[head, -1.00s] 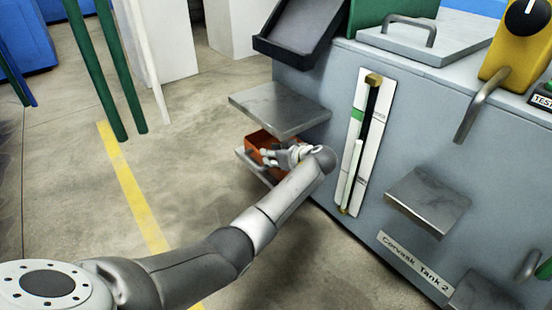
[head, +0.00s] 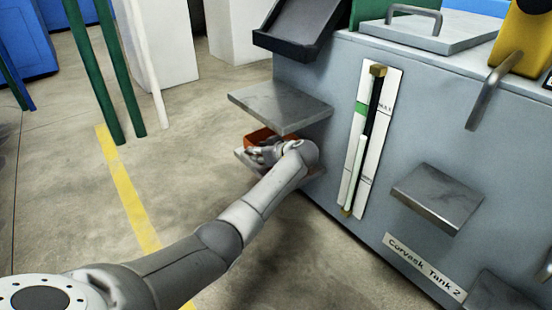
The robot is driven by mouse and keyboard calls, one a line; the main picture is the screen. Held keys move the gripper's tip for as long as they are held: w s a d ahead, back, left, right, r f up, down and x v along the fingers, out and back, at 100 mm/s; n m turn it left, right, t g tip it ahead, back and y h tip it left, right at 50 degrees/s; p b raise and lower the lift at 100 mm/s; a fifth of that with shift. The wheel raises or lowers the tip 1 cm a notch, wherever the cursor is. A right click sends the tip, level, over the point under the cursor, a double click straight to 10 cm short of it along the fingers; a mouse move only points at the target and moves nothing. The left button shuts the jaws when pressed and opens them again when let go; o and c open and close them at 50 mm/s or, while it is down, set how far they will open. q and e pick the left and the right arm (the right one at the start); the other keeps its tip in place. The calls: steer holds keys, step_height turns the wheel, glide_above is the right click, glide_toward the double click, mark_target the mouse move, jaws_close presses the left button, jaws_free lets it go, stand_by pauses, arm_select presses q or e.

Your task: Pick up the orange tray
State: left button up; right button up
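The orange tray (head: 257,137) sits on a low grey shelf (head: 243,157) on the side of the grey machine, under a second shelf. Only part of its rim and wall shows. My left gripper (head: 256,152) is at the tray's near side, in front of it and overlapping it in the head view. My wrist hides much of the gripper and the tray's right part. I cannot tell whether the fingers are open or shut, or whether they touch the tray. My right gripper is not in view.
A metal shelf (head: 280,107) juts out just above the tray. The grey machine (head: 330,140) stands to the right, with a gauge (head: 370,140) and another shelf (head: 437,196). Green posts (head: 95,70) stand at the left. The floor left of the shelves is clear.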

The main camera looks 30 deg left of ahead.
arm_select(q)
jaws_close()
steer(key=shift+r, duration=0.15)
stand_by(0.4)
